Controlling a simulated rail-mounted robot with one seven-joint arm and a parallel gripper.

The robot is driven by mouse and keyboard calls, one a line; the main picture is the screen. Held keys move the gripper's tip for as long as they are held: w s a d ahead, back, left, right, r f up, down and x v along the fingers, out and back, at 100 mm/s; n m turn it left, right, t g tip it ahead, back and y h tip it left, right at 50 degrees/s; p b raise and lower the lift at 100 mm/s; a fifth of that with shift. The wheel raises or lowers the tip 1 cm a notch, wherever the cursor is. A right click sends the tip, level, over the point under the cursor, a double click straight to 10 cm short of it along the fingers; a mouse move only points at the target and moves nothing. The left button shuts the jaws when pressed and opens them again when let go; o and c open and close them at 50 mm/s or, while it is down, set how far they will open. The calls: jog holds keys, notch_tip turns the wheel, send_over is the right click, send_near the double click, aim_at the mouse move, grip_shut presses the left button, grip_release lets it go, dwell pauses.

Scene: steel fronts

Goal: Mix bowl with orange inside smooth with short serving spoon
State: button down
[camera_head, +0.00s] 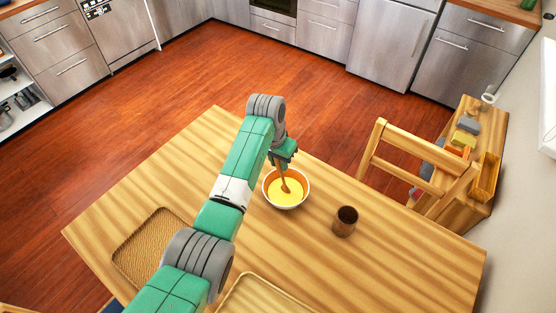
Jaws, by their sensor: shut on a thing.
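The bowl (304,201) stands on the wooden table, white outside and orange inside, with yellow contents (288,197). My gripper (281,160) is above the bowl's far side, shut on the short serving spoon (283,178). The brown spoon points down into the bowl, and its lower end is at the yellow contents. How deep it dips cannot be told. My green and grey arm hides part of the table to the left of the bowl.
A dark brown cup (345,221) stands to the right of the bowl. A woven tray (140,246) lies at the left and a pale tray (258,299) at the near edge. A wooden chair (402,187) is at the table's far right side. The table's right end is clear.

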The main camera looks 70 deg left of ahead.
jog(key=shift+f, duration=0.6)
dwell(0.5)
jog(key=shift+r, duration=0.15)
dwell(0.4)
